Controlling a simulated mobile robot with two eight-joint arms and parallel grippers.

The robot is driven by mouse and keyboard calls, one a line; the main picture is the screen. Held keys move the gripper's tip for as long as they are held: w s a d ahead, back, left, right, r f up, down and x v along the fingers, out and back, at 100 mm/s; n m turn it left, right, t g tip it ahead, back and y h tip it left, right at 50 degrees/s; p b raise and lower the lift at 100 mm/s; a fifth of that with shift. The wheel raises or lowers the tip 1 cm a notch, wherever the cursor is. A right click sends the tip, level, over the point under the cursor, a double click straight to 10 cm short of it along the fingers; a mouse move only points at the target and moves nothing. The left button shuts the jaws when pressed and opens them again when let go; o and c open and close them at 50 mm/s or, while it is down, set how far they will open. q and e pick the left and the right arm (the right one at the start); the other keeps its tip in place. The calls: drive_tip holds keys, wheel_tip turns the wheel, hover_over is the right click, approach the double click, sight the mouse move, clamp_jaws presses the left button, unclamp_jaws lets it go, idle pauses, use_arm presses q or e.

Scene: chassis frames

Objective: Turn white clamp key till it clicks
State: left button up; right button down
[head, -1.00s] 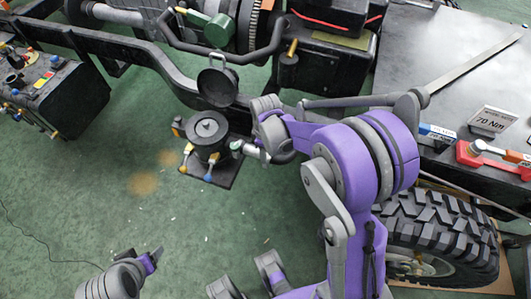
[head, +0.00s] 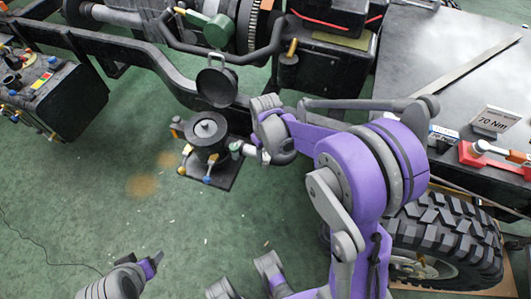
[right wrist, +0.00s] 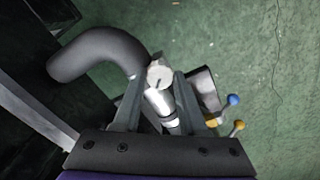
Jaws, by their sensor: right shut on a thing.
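The white clamp key (right wrist: 160,78), a pale metal piece with a dark slot in its round head, sits between the fingers of my right gripper (right wrist: 157,92) in the right wrist view. The gripper is shut on it. In the head view my right gripper (head: 256,153) is at the right side of a black round-topped canister (head: 208,131) on a dark plate. The key is small and partly hidden there. My left gripper (head: 150,262) is low at the left, over the floor and away from the canister; its jaws are too unclear to read.
A thick dark bent hose (right wrist: 95,52) lies close to the left finger. Blue and yellow knobs (right wrist: 234,100) stick out at the right. The black chassis rail (head: 150,60) runs behind the canister. A tyre (head: 445,240) is at lower right. Green floor is free at lower left.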

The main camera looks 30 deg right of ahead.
sight(266, 156)
idle(0.4)
drive_tip(key=shift+c, duration=2.3)
unclamp_jaws()
wheel_tip(266, 156, up, 11)
drive_tip(key=p, duration=0.1)
drive_tip(key=shift+p, duration=0.4)
drive_tip(key=shift+f, duration=0.1)
